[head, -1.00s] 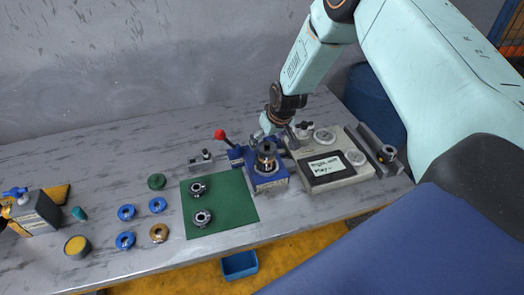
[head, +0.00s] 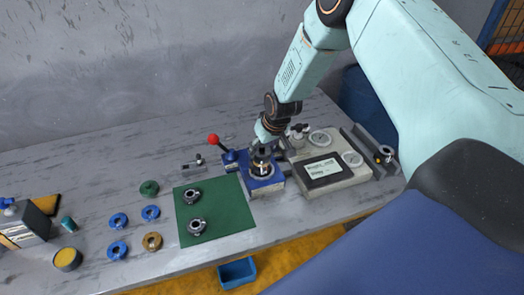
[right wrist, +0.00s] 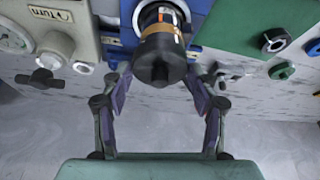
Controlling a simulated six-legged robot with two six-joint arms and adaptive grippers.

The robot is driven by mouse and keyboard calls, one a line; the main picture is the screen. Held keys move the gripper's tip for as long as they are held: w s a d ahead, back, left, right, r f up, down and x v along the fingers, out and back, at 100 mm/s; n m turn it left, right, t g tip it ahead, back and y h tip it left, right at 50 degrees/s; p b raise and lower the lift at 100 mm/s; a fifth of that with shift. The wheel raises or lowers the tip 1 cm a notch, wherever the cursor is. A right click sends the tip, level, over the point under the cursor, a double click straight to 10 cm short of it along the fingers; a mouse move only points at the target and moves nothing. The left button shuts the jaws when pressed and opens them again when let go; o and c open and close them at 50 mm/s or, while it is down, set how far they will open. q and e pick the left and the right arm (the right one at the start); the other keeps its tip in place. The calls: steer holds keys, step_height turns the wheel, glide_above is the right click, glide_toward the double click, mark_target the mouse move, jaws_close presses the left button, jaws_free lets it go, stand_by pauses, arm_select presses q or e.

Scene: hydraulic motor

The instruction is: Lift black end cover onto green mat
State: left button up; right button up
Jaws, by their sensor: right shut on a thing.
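The black end cover (head: 261,151) is the dark top piece of the motor that stands upright in the blue fixture (head: 265,186). In the right wrist view the cover (right wrist: 160,62) is a dark round body between my fingers, with a metal and orange part beyond it. My right gripper (right wrist: 160,82) is shut on it; in the head view the gripper (head: 261,145) comes down from behind, partly hidden. The green mat (head: 230,206) lies just left of the fixture and bears two dark metal ring parts (head: 196,227). My left gripper is not in view.
A red-knobbed lever (head: 213,140) rises left of the fixture. A grey gauge box (head: 335,180) stands close on its right. Blue rings (head: 118,220), a brass ring (head: 152,241) and a green ring (head: 149,188) lie left of the mat. The mat's right side is bare.

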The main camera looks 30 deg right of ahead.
mark_target(262, 147)
steer(key=shift+w+a, duration=0.1)
steer(key=shift+a, duration=0.05)
steer(key=c, duration=0.5)
steer(key=shift+r, duration=0.15)
step_height(262, 147, up, 9)
steer(key=p, duration=0.4)
steer(key=shift+r, duration=0.35)
steer(key=shift+w, duration=0.1)
